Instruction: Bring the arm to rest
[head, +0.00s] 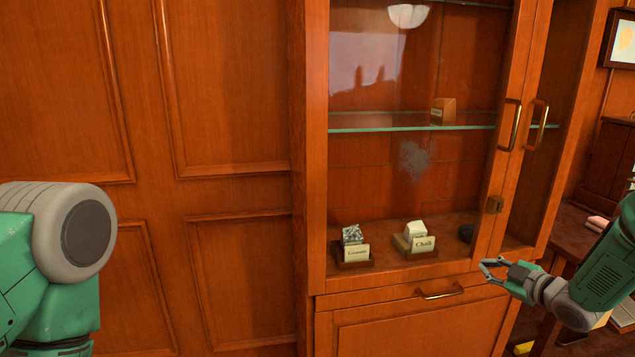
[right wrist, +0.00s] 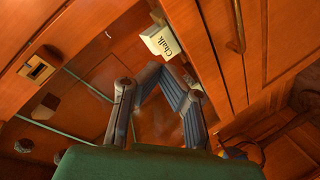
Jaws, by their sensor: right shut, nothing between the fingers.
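My right arm comes in from the right edge of the head view. Its gripper (head: 485,268) is shut and empty, in front of the lower right part of a glass-fronted wooden cabinet (head: 308,200). It appears to the right of and above the brass drawer handle (head: 440,293). In the right wrist view the gripper's fingers (right wrist: 160,70) lean together, with the Chalk card (right wrist: 162,42) beyond them. Of my left side only a green and grey arm part shows at the left edge of the head view. My left gripper is out of view.
Labelled specimens, including a speckled stone (head: 352,234) and a white block (head: 415,228), stand behind the glass. A desk (head: 566,228) stands at right.

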